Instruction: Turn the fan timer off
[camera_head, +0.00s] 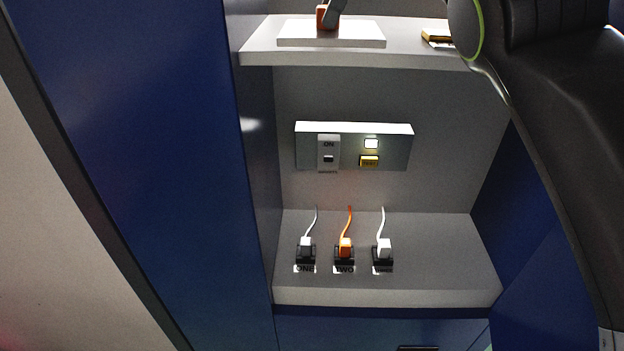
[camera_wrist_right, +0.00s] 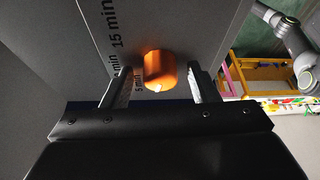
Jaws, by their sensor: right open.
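The fan timer shows in the right wrist view as a grey panel (camera_wrist_right: 80,50) with an orange knob (camera_wrist_right: 160,68). Black printing beside the knob reads "15 min" and "5 min"; another label is partly hidden by a finger. My right gripper (camera_wrist_right: 158,75) is open, with one dark finger on each side of the knob. Gaps show between the knob and both fingers, so it is not gripped. I cannot make out the timer in the head view, where my right arm fills the right side. My left gripper is not in view.
Three plugs, one orange (camera_head: 345,248), stand on the lower shelf (camera_head: 400,291). The upper shelf (camera_head: 262,45) holds a white slab (camera_head: 300,38). A yellow-framed rack (camera_wrist_right: 265,85) stands beyond the panel.

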